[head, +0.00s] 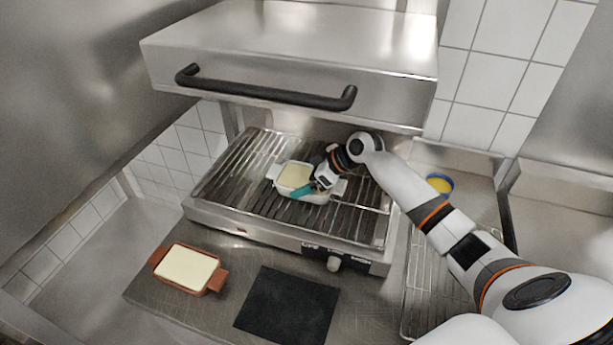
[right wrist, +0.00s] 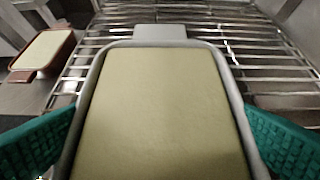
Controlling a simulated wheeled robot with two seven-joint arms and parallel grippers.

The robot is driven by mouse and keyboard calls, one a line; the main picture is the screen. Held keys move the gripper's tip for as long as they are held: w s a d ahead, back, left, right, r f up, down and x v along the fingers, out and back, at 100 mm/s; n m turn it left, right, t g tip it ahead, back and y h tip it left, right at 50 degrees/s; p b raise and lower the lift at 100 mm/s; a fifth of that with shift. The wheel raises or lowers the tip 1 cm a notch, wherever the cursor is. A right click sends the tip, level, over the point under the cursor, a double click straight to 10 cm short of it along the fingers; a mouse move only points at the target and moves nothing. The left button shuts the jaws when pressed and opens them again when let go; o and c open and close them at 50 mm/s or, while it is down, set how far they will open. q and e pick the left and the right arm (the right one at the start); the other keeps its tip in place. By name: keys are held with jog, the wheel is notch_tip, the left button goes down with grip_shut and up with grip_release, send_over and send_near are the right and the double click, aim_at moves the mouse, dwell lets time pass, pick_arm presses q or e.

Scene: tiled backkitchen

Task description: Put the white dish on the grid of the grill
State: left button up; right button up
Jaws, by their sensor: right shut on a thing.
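The white dish (head: 282,181), with a pale yellow filling, is over the grid (head: 247,170) of the grill, near its middle. My right gripper (head: 309,190) is shut on the dish. In the right wrist view the dish (right wrist: 160,110) fills the middle, with the teal fingers on both its sides and the grid bars (right wrist: 270,60) beyond it. I cannot tell whether the dish's underside touches the grid. The grill's hood (head: 290,50) with a black handle is raised above. My left gripper does not show.
A brown dish (head: 188,269) with pale filling stands on the counter at the front left. A black mat (head: 287,305) lies to its right. A blue bowl (head: 440,184) with yellow contents and a wire rack (head: 425,290) are at the right. The grid around the dish is clear.

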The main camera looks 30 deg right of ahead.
jog(key=o, duration=1.1)
jog(key=shift+f, duration=0.15)
jog(key=shift+r, duration=0.3)
jog(key=shift+s+d+r, duration=0.1)
jog(key=shift+s+d, duration=0.1)
jog(key=b+v, duration=0.3)
jog(key=v, duration=0.7)
jog(key=shift+s+d+r, duration=0.1)
jog(key=shift+s+r, duration=0.05)
jog(key=shift+s, duration=0.05)
jog(key=shift+s+d+r, duration=0.15)
jog(key=shift+s+r, duration=0.05)
jog(key=shift+r, duration=0.15)
